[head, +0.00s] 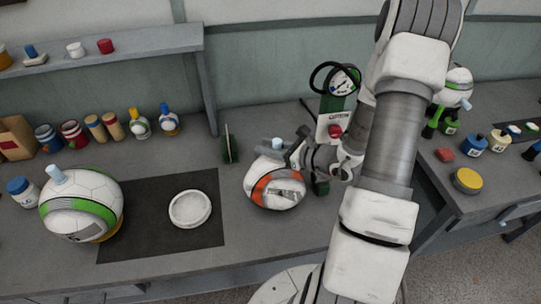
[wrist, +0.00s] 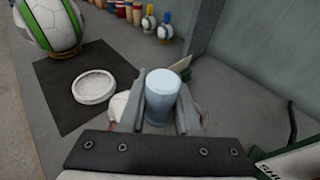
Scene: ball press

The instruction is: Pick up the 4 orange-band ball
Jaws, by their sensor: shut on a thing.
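The orange-band ball (head: 265,198) is white with an orange band and a pale blue peg (head: 277,143) on top. It is at the right of the dark mat in the head view. My gripper (head: 289,153) is shut on the peg. In the wrist view the peg (wrist: 163,92) stands between the two fingers (wrist: 162,110), and most of the ball is hidden below them. I cannot tell whether the ball touches the bench.
A green-band ball (head: 80,205) stands left of the dark mat (head: 150,245), which bears a white ring dish (head: 190,209). A pressure gauge stand (head: 338,100) is close behind my gripper. Jars and small balls line the back. The right bench holds more jars.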

